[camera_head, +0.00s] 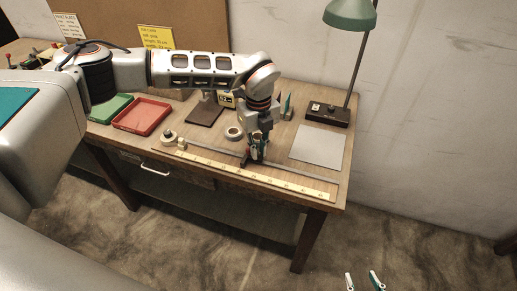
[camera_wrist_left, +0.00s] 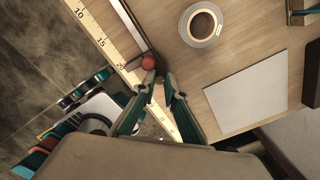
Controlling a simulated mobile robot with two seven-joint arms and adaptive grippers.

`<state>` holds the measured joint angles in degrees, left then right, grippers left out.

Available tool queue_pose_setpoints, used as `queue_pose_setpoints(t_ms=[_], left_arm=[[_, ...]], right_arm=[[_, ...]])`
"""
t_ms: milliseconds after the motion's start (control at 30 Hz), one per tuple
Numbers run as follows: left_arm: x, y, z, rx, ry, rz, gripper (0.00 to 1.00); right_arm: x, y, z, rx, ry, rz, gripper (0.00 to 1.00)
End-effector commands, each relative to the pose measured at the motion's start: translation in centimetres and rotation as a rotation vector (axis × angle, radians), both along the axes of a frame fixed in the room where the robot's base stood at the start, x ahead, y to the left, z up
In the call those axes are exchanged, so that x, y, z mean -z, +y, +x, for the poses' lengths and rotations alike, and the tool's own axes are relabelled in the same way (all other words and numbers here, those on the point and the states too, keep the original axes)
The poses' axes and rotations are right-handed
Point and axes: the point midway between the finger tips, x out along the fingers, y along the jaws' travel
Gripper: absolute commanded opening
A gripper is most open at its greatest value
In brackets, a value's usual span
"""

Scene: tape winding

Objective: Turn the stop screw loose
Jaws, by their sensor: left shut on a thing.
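My left gripper (camera_head: 257,155) reaches down to the stop on the metal rail (camera_head: 285,181) near the table's front. A small dark and red part of the stop (camera_head: 245,156) shows just left of the fingers. In the left wrist view a red round knob (camera_wrist_left: 149,62) sits beside the fingertips. My left gripper (camera_wrist_left: 159,79) is shut there on a small brass-coloured piece (camera_wrist_left: 160,77), seemingly the stop screw, mostly hidden by the fingers. My right gripper (camera_head: 364,281) shows only its fingertips, apart and empty, over the floor at the bottom.
A yellow ruler (camera_head: 250,177) lies along the rail. A tape roll (camera_head: 234,132) and a grey sheet (camera_head: 318,145) lie behind it. Red (camera_head: 142,116) and green (camera_head: 108,109) trays stand at left. A lamp base (camera_head: 326,114) stands at the back right.

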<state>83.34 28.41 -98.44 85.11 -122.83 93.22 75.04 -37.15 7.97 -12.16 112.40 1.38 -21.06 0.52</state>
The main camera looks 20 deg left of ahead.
Motion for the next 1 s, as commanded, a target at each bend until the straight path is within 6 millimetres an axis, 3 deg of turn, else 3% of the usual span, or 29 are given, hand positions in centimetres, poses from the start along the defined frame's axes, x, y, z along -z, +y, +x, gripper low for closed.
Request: queue_pose_setpoints(t_ms=[67,100,167,500,633,1000], left_arm=[[-0.1,0.0,0.0,-0.001,-0.001,-0.001,0.0],[-0.1,0.0,0.0,-0.001,-0.001,-0.001,0.14],[-0.1,0.0,0.0,-0.001,-0.001,-0.001,0.28],[-0.1,0.0,0.0,-0.001,-0.001,-0.001,0.28],[-1.0,0.0,0.1,-0.001,-0.002,-0.001,0.28],[-8.0,0.0,0.1,-0.001,-0.005,-0.001,0.28]], right_arm=[[0.0,0.0,0.0,0.0,0.0,0.0,0.4],[0.0,0.0,0.0,0.0,0.0,0.0,0.4],[0.0,0.0,0.0,0.0,0.0,0.0,0.4],[0.1,-0.1,-0.1,-0.002,0.002,-0.004,0.4],[0.1,-0.1,-0.1,-0.001,0.002,-0.003,0.4],[0.0,0.0,0.0,0.0,0.001,-0.001,0.4]])
